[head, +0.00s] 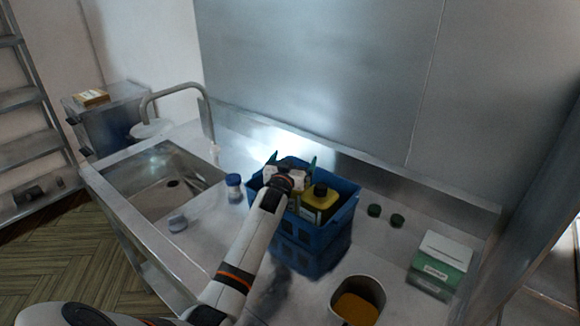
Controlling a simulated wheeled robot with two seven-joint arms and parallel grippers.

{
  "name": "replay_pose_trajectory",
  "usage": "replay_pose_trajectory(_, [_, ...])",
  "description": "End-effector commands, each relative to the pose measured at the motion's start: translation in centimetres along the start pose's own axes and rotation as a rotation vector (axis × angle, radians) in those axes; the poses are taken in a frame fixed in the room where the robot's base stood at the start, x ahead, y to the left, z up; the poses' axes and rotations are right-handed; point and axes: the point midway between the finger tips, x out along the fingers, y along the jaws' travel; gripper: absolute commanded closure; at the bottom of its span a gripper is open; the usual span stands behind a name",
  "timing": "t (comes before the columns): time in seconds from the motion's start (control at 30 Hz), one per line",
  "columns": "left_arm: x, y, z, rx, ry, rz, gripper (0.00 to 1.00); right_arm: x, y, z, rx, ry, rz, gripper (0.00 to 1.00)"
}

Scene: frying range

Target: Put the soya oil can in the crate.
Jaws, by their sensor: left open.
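The yellow soya oil can (319,203), with a black cap, is inside the blue crate (318,242) on the steel counter. Its lower part is hidden by the crate's front wall, and I cannot tell whether it touches the crate floor. My left gripper (292,164) is over the crate, just left of and beyond the can's cap. Its fingers are apart with nothing visible between them. My left arm covers the crate's left front corner. My right gripper is out of view.
A sink (160,183) is at left, with a blue-capped jar (234,188) between it and the crate. A pot (357,302) with orange contents stands in front. Two dark green lids (397,220) and a green-and-white box (441,262) are at right. A steel wall closes the back.

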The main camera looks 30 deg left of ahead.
Motion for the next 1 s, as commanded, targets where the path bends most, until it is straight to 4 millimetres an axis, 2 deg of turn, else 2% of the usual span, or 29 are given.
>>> replay_pose_trajectory(0.1, [-0.1,0.0,1.5,0.001,-0.002,0.000,0.00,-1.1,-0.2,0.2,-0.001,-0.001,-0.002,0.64])
replay_pose_trajectory(0.17, [-1.0,0.0,0.8,0.001,-0.001,-0.001,0.00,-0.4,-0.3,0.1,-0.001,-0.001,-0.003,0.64])
replay_pose_trajectory(0.7, [-10.3,0.0,0.8,-0.001,0.000,0.000,0.00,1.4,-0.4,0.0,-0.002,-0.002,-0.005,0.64])
replay_pose_trajectory(0.83, [-11.5,0.0,0.9,0.000,-0.001,0.000,0.00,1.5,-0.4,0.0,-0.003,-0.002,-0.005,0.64])
replay_pose_trajectory(1.0, [-12.0,0.0,1.0,0.000,0.000,0.000,0.00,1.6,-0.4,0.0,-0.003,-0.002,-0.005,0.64])
